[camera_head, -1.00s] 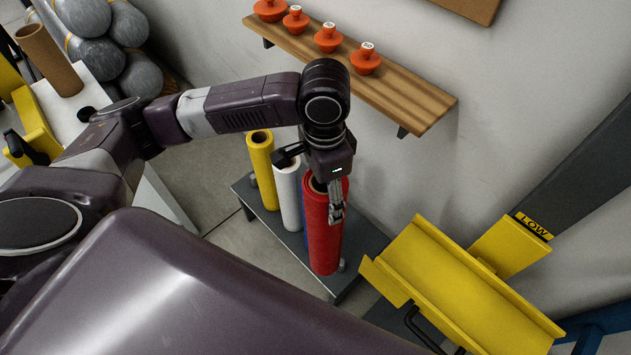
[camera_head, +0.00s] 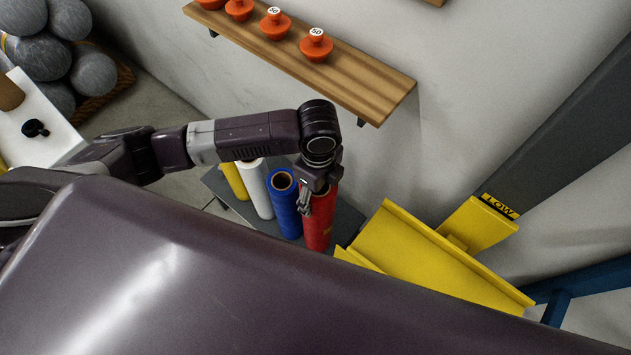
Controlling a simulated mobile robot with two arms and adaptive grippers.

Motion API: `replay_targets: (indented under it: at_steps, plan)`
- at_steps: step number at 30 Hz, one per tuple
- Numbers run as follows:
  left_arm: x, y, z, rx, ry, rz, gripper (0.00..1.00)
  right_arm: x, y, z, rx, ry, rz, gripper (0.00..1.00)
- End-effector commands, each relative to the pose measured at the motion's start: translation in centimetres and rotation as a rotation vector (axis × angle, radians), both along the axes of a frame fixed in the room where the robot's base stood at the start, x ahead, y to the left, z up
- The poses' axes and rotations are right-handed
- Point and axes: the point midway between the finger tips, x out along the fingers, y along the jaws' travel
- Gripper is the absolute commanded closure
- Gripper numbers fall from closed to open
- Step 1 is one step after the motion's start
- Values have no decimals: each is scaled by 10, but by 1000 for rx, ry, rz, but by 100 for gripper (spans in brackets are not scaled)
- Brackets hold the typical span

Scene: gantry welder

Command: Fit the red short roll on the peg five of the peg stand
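The red roll (camera_head: 319,228) stands upright at the right end of the dark peg stand (camera_head: 346,222), beside the blue roll (camera_head: 284,205). My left gripper (camera_head: 305,207) points down at the top of the red roll. One finger shows at the roll's upper left edge, in front of the gap to the blue roll. The other finger and the roll's top opening are hidden, so I cannot tell whether the gripper holds the roll. The pegs are covered by the rolls. My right gripper is not in view.
A white roll (camera_head: 257,190) and a yellow roll (camera_head: 233,182) stand left of the blue one. A yellow tray (camera_head: 420,258) is close on the right. A wooden shelf (camera_head: 345,80) with orange weights is on the wall behind. My own body covers the foreground.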

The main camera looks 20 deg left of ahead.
Motion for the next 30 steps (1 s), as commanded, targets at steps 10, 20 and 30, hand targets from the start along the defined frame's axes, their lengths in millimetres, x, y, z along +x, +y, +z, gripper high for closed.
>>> replay_targets:
  at_steps: [10, 20, 30]
  plan:
    - [0, -3, -5, 1, -8, -81, 96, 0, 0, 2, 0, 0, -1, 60]
    - [0, -4, -17, 0, -5, -76, 96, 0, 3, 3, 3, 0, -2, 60]
    - [0, -4, -61, -2, -7, -79, 96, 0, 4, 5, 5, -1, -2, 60]
